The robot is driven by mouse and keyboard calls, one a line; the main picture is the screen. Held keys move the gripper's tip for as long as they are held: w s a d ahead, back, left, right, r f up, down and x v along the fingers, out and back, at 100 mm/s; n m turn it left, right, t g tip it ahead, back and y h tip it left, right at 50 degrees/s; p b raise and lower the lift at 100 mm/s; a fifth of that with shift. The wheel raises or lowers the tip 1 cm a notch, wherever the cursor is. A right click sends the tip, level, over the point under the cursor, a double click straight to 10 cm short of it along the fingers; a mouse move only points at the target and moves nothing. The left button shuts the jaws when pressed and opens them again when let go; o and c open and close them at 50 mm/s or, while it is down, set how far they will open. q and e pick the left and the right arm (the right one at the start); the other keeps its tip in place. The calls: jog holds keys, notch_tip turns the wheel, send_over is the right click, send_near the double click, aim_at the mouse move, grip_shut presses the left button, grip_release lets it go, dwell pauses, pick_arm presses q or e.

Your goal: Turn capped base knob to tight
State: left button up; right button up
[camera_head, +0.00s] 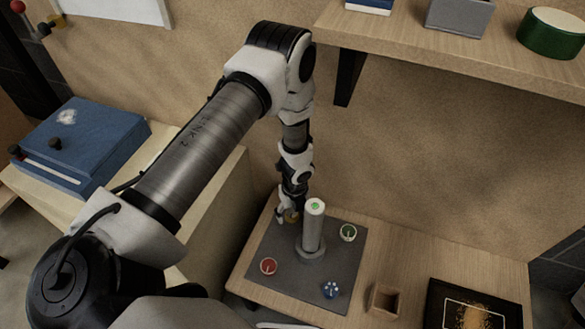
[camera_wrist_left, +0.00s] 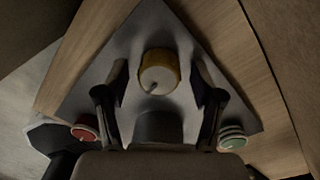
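A grey board (camera_head: 262,240) carries an upright pale post (camera_head: 314,228) with a green-marked top and a flanged foot. Around the post are a red knob (camera_head: 268,265), a green knob (camera_head: 348,232), a blue-and-white knob (camera_head: 330,290) and a brass-yellow knob (camera_head: 291,216). My left gripper (camera_head: 287,214) points down at the brass knob behind the post and partly hides it. In the left wrist view the brass knob (camera_wrist_left: 159,72), with a dark pointer line, lies between the open fingers, with gaps at both sides. I cannot tell which knob is the capped base one. My right gripper is out of view.
A small wooden box (camera_head: 384,300) and a dark framed tray (camera_head: 470,305) stand right of the board. A blue case (camera_head: 80,145) sits on the left counter. A wooden shelf (camera_head: 430,45) overhangs at the upper right.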

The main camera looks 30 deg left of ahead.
pick_arm(q)
notch_tip(320, 180, up, 12)
jog(key=shift+w+d, duration=0.15)
jog(key=shift+w, duration=0.1)
dwell(0.6)
